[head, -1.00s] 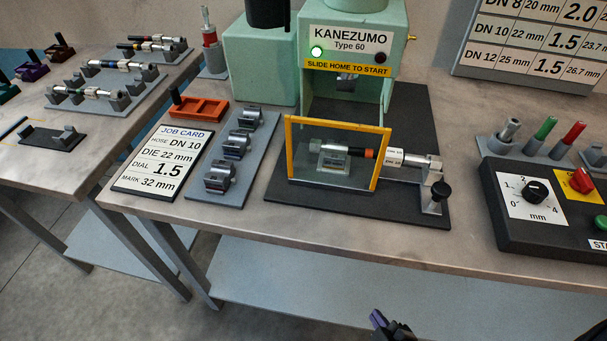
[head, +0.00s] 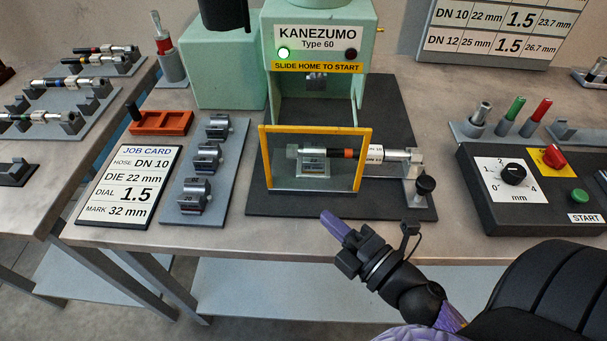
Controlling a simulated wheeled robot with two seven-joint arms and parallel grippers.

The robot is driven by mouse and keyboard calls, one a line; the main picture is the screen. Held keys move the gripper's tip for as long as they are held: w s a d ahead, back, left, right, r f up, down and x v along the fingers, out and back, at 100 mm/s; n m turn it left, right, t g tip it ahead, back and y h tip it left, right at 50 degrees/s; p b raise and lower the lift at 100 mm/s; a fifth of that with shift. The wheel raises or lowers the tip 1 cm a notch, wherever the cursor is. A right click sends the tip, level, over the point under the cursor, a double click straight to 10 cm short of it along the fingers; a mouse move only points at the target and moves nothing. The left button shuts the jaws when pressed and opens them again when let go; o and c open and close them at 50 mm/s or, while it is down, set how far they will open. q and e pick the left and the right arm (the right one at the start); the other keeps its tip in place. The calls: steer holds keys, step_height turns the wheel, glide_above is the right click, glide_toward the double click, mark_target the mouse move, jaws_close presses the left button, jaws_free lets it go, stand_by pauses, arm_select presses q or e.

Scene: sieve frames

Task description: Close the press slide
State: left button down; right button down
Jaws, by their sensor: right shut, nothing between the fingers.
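The green press (head: 320,95) labelled KANEZUMO Type 60 stands on the table with a green lamp lit. Its slide, with a yellow-framed clear guard (head: 366,160), sits out in front of the press body on a black base (head: 240,203). My right gripper (head: 328,220) is shut and empty, just in front of the base, pointing up-left toward the guard. My left gripper is out of view.
A control box (head: 470,215) with dial, red switch and green button is at right. A die rack (head: 205,215), job card (head: 125,215) and orange tray (head: 172,124) lie left of the press. Bare tabletop (head: 270,238) runs along the front edge.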

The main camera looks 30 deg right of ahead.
mark_target(293, 169)
steer(key=x, duration=0.6)
steer(key=shift+r+p, duration=0.1)
steer(key=shift+p, duration=0.2)
steer(key=w, duration=0.1)
steer(key=w+d, duration=0.2)
steer(key=w, duration=0.1)
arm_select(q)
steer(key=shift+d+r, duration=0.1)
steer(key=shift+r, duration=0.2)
